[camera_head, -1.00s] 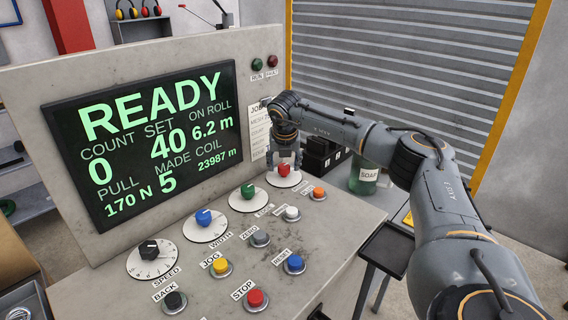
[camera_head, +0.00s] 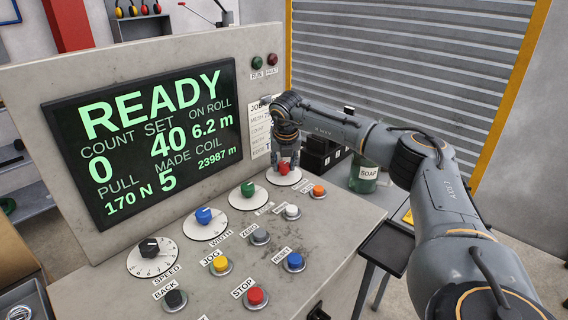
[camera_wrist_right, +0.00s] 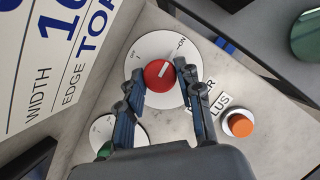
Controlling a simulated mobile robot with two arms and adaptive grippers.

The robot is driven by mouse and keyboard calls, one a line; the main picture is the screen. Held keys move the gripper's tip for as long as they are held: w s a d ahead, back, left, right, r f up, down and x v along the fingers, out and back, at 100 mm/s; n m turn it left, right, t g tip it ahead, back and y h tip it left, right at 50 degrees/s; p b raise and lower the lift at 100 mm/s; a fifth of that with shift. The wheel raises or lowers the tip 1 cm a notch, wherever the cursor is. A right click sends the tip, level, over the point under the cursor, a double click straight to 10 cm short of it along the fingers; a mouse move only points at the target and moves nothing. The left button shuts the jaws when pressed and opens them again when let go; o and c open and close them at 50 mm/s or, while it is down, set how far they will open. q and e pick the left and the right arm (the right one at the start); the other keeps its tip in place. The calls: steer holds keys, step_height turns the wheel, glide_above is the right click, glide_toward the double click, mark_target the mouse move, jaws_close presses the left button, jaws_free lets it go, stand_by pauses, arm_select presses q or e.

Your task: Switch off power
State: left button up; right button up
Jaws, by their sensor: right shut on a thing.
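The red power knob (camera_head: 284,169) sits on a round white dial at the far end of the sloped console. In the right wrist view the red knob (camera_wrist_right: 157,74) carries a white pointer line that points up and right, toward the printed ON mark. My right gripper (camera_wrist_right: 160,78) has its two fingers on either side of the knob and is shut on it. In the head view my right gripper (camera_head: 285,163) comes down on the knob from above. The label beside the dial is partly hidden by a finger. My left gripper is not in view.
An orange button (camera_wrist_right: 238,124) sits close beside the dial. Green (camera_head: 247,189), blue (camera_head: 203,215) and black (camera_head: 149,247) knobs line the console, with several buttons in front. The screen (camera_head: 150,140) reads READY. A soap bottle (camera_head: 364,176) and dark boxes stand behind the console.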

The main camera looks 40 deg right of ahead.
steer(key=n+y, duration=0.1)
steer(key=n, duration=0.1)
steer(key=shift+s+d+n+t, duration=0.1)
steer(key=shift+n+t, duration=0.3)
steer(key=n+y+p, duration=0.1)
steer(key=n, duration=0.1)
steer(key=shift+n, duration=0.3)
steer(key=n+y+p, duration=0.1)
steer(key=n, duration=0.2)
steer(key=n+y, duration=0.1)
steer(key=n, duration=0.2)
steer(key=shift+d+r+p, duration=0.1)
steer(key=shift+d+p, duration=0.1)
steer(key=shift+p, duration=0.2)
steer(key=n+y, duration=0.1)
steer(key=n, duration=0.2)
steer(key=shift+d+n+g+y, duration=0.1)
steer(key=shift+n+g+y, duration=0.5)
steer(key=shift+n, duration=0.9)
steer(key=o, duration=1.1)
